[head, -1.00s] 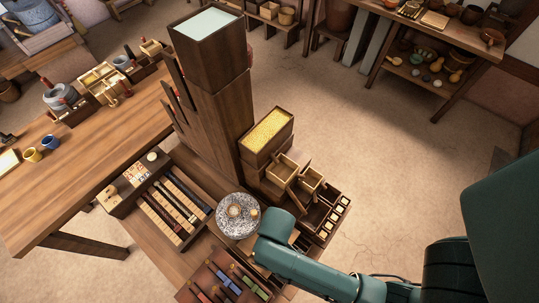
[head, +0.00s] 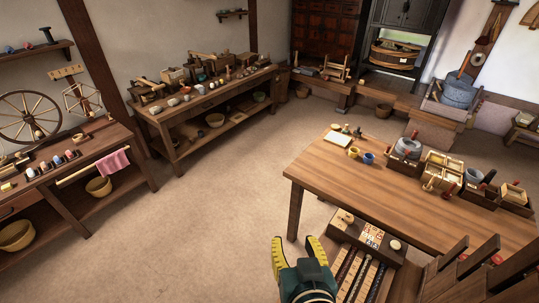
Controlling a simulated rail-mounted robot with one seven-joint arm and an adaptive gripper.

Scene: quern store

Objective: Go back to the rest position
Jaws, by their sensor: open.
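My gripper (head: 296,243) shows at the bottom of the head view, a dark teal body with two yellow-padded fingers. The fingers are spread apart and nothing is between them. They point up the picture, with bare floor showing behind them. The gripper is just left of a dark wooden tray (head: 340,237) with long strips and tiles, which stands lower than the table. I cannot tell the exact gap between the gripper and this tray.
A long wooden table (head: 330,175) at right bears cups, grey querns and boxes. A spinning wheel (head: 27,117) stands on a bench at left. A laden workbench (head: 160,118) is at the back. The floor (head: 200,220) between them is clear.

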